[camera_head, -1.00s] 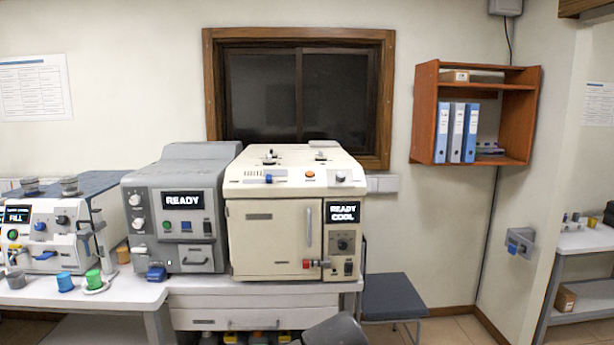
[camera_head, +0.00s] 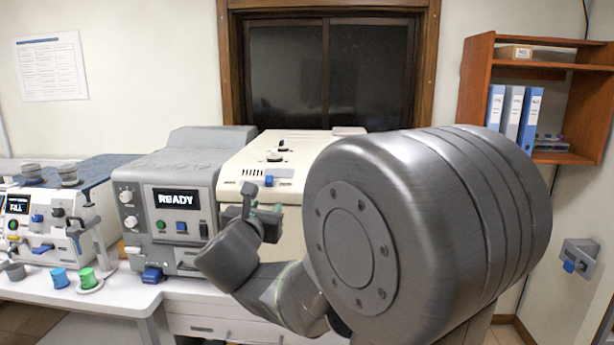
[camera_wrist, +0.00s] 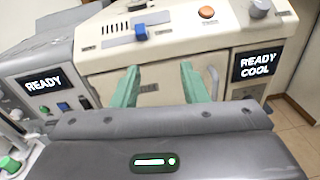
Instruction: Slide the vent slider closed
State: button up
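The vent slider is a small blue knob (camera_head: 268,180) on the upper front panel of the beige oven-like machine (camera_head: 232,177). In the wrist view the blue knob (camera_wrist: 141,33) stands out from a light strip, with dark vent slots (camera_wrist: 118,27) beside it at the upper left. My gripper (camera_head: 262,208) is in front of this machine, partly hidden by its own wrist. In the wrist view its two green fingers (camera_wrist: 162,87) are apart with nothing between them. The knob is beyond the fingertips and not touched.
The beige machine also has an orange button (camera_wrist: 207,12), a grey knob (camera_wrist: 260,8) and a READY COOL screen (camera_wrist: 255,66). A grey machine with a READY screen (camera_head: 175,198) stands close on the left. My arm hides much of the beige machine in the head view.

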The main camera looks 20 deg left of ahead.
aim_at(267, 183)
jog(key=shift+n+y, duration=0.6)
jog(key=shift+n, duration=0.3)
jog(key=p+x, duration=0.1)
jog(key=x, duration=0.3)
jog(key=a+p+x, duration=0.1)
jog(key=x, duration=0.4)
jog(key=a+r+p+x, duration=0.1)
jog(key=p+x, duration=0.1)
jog(key=x, duration=0.3)
jog(key=shift+s+r, duration=0.1)
jog(key=shift+s, duration=0.1)
grip_shut()
jog(key=shift+a, duration=0.15)
